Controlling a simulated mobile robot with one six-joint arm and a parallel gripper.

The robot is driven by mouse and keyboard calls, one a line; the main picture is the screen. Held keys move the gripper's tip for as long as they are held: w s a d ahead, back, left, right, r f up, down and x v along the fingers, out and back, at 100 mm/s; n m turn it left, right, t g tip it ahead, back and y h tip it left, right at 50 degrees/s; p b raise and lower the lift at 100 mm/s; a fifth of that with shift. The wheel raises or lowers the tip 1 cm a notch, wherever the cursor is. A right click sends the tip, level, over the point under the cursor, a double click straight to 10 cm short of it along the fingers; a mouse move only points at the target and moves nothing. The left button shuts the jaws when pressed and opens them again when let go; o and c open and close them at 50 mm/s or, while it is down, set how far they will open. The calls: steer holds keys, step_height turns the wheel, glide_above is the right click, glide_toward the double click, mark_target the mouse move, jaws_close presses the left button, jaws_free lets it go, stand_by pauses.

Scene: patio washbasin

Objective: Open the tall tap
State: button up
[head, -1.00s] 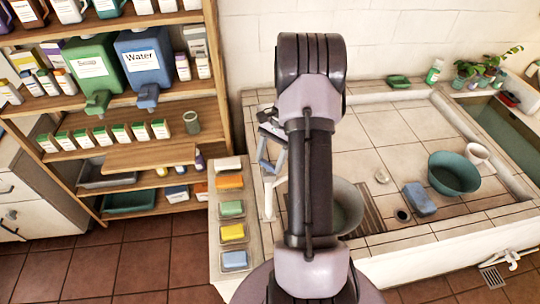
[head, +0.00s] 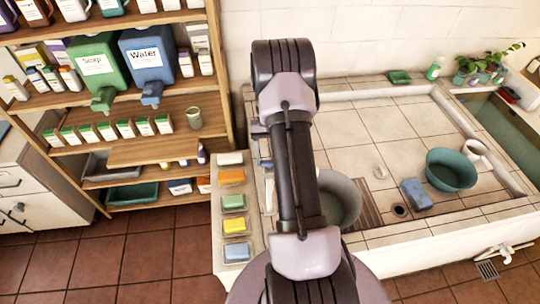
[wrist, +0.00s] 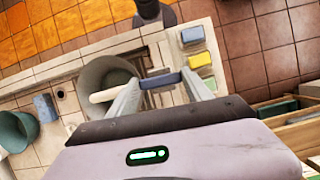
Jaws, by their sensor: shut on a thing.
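The tall tap shows in the wrist view as a pale, rounded spout (wrist: 108,94) beside the left finger, with a blue-grey lever (wrist: 160,80) between the fingers. My gripper (wrist: 160,84) is shut on that lever. In the head view, a strip of the tap's pale post (head: 270,193) shows left of my arm. My arm hides most of the tap and gripper there. No water can be made out.
A large grey-green bowl (head: 340,200) stands by the tap in the tiled basin. A teal bowl (head: 451,170) and a blue sponge (head: 416,194) lie farther right. Several coloured soaps, one yellow (head: 236,225), line the left ledge. A wooden shelf (head: 155,150) stands at left.

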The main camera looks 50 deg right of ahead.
steer(key=shift+n, duration=0.4)
steer(key=o, duration=1.4)
steer(key=shift+c, duration=0.2)
steer(key=p+v, duration=0.2)
steer(key=v, duration=1.5)
steer(key=shift+w+r, duration=0.15)
steer(key=shift+w, duration=0.15)
